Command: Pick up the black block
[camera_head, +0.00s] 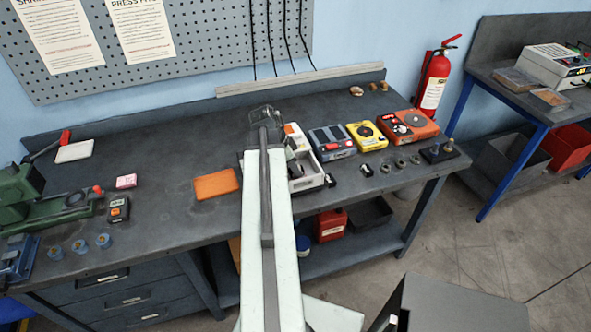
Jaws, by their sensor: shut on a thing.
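My gripper (265,116) is at the far end of my pale arm, over the middle of the dark bench, left of a white open box (306,181). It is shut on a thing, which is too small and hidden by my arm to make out. Two small black pieces with pale faces lie on the bench right of the white box: one black block (330,180) near its corner and another black block (366,170) further right. I cannot tell which one the task names, or whether it is the held thing.
An orange pad (216,184) lies left of my arm. A grey case (332,141), a yellow box (367,136) and an orange box (409,126) stand right. A green press (42,204) and a black switch box (118,209) are far left.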

